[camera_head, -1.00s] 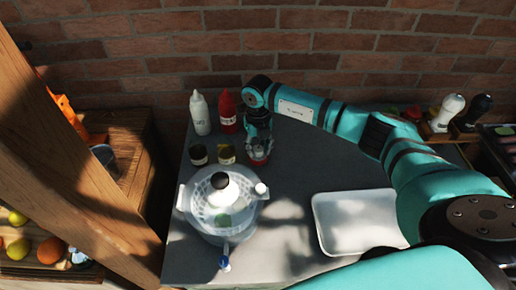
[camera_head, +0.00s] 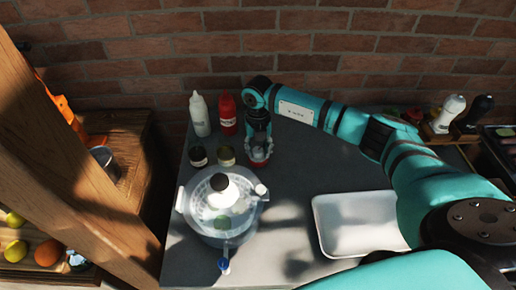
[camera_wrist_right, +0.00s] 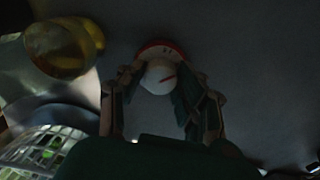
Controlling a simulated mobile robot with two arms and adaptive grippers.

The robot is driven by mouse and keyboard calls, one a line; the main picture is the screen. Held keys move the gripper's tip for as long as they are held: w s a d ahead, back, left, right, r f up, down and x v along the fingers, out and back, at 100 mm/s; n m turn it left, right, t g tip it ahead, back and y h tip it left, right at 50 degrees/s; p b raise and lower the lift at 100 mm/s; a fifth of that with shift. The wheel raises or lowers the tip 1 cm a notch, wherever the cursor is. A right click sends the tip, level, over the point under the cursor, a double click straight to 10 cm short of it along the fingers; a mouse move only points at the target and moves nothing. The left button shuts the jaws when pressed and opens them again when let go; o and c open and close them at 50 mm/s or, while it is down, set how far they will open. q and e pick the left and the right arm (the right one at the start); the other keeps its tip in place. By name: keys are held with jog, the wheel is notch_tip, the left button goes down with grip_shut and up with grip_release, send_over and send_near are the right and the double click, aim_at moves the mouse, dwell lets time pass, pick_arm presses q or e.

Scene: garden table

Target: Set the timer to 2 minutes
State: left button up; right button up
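The timer has a red base and a round white dial with a red mark. In the right wrist view the timer (camera_wrist_right: 160,78) is between my fingertips. In the head view only a bit of the red timer (camera_head: 257,164) shows below my right gripper (camera_head: 259,152), which points down over it. In the wrist view my right gripper (camera_wrist_right: 160,85) has one finger on each side of the white dial, and both tips appear to touch it. The dial's numbers are not readable. My left gripper is in neither view.
Left of the timer stand two small jars (camera_head: 226,156), with a red bottle (camera_head: 227,114) and a white bottle (camera_head: 200,115) behind. A clear-lidded salad spinner (camera_head: 220,215) is in front. A pale tray (camera_head: 355,222) lies to the right. A brick wall closes off the back.

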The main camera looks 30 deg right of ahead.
aim_at(258, 150)
jog(key=o, duration=0.5)
jog(key=shift+c, duration=0.2)
notch_tip(258, 150, up, 12)
dwell(0.4)
